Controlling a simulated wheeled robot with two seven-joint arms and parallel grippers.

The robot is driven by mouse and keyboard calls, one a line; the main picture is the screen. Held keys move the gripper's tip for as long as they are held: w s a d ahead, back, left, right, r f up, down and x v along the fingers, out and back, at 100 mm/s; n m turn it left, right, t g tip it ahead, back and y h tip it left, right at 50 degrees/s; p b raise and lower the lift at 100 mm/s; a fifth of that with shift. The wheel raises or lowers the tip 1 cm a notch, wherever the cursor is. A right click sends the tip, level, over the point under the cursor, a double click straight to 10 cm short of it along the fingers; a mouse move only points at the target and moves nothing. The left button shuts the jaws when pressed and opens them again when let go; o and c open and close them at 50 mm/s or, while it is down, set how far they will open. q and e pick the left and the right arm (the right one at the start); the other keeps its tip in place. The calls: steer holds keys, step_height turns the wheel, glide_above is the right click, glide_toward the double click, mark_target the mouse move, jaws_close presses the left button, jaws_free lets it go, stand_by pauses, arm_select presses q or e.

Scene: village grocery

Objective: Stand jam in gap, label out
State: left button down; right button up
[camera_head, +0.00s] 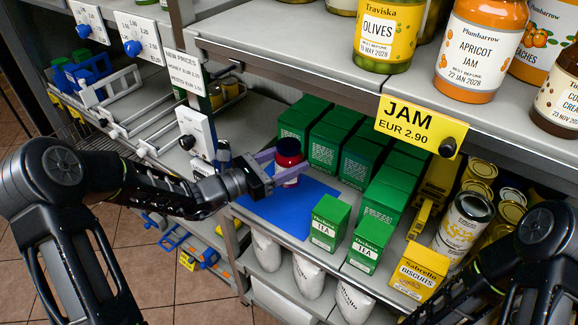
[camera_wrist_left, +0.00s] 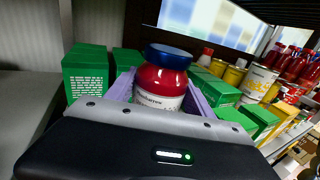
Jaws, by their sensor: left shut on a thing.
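A red jam jar (camera_head: 289,160) with a dark blue lid is held between the pale purple fingers of my left gripper (camera_head: 279,166). It is upright, over the far part of a blue mat (camera_head: 301,213) on the middle shelf; I cannot tell whether it touches the mat. In the left wrist view the jar (camera_wrist_left: 162,82) shows a white label low on the side facing the camera, partly hidden by the gripper body. The mat fills a bare space between the shelf's left side and green tea boxes. My right arm shows at the lower right, its gripper out of view.
Green tea boxes (camera_head: 330,222) stand right of and behind the mat. Yellow biscuit boxes (camera_head: 419,272) and cans (camera_head: 465,219) stand farther right. The upper shelf, with a yellow JAM price sign (camera_head: 415,124) and several jars, overhangs behind. White bags (camera_head: 309,277) stand below.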

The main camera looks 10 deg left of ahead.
stand_by(0.5)
arm_select(q)
steer(key=s+a+f+m+g+h, duration=0.2)
steer(key=s+a+f, duration=0.3)
steer(key=s, duration=0.6)
step_height(320, 180, down, 3)
steer(key=shift+s+r+g, duration=0.1)
steer(key=shift+s+g, duration=0.2)
steer(key=shift+s, duration=0.05)
